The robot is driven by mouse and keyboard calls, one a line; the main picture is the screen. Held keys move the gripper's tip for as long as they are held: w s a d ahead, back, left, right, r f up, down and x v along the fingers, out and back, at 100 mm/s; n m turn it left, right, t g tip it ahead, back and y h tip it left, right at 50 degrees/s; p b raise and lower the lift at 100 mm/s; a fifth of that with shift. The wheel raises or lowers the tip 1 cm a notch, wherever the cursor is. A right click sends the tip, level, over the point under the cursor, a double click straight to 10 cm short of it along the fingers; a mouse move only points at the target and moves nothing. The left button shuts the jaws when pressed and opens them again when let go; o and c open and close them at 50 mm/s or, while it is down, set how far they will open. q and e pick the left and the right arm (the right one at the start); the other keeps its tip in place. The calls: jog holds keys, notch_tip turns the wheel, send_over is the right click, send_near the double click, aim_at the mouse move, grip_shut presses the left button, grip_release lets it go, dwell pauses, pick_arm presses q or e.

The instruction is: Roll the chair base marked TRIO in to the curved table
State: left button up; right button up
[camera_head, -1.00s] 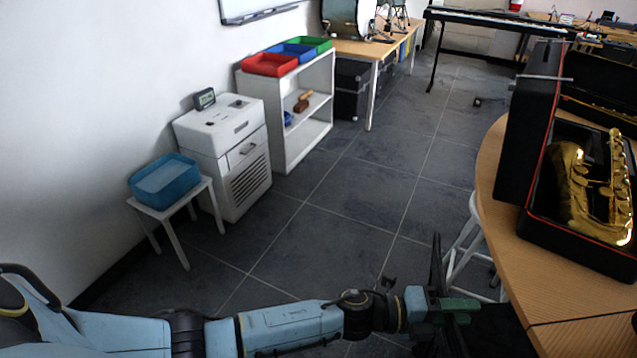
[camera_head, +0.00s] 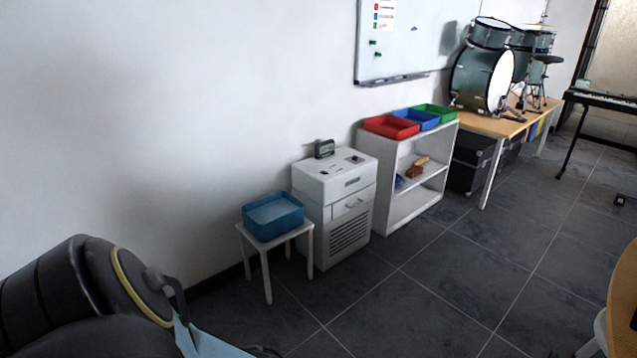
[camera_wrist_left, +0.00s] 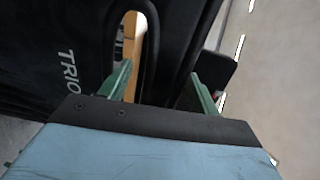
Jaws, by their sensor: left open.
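The black chair part marked TRIO (camera_wrist_left: 70,70) fills the left and middle of the left wrist view, close in front of my gripper. It has a long slot, with something wood-coloured showing through. My left gripper (camera_wrist_left: 162,90) is open, its green fingers on either side of a black bar of this part. I cannot tell whether the fingers touch the bar. The curved table (camera_head: 624,300) shows only as a wooden edge at the right of the head view. The chair base's lower part and casters are hidden. My right gripper is not in view.
A white stool with a blue bin (camera_head: 272,216) stands by the wall, beside a white cabinet (camera_head: 335,190) and a shelf (camera_head: 410,175) with coloured trays. A drum kit stands on a table behind (camera_head: 490,122). The tiled floor (camera_head: 440,285) between is clear.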

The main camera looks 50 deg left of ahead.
pick_arm(q)
jog(key=shift+a+r, duration=0.1)
jog(key=p+v, duration=0.2)
jog(key=v, duration=0.9)
jog(key=shift+s+a, duration=0.2)
jog(key=shift+a, duration=0.1)
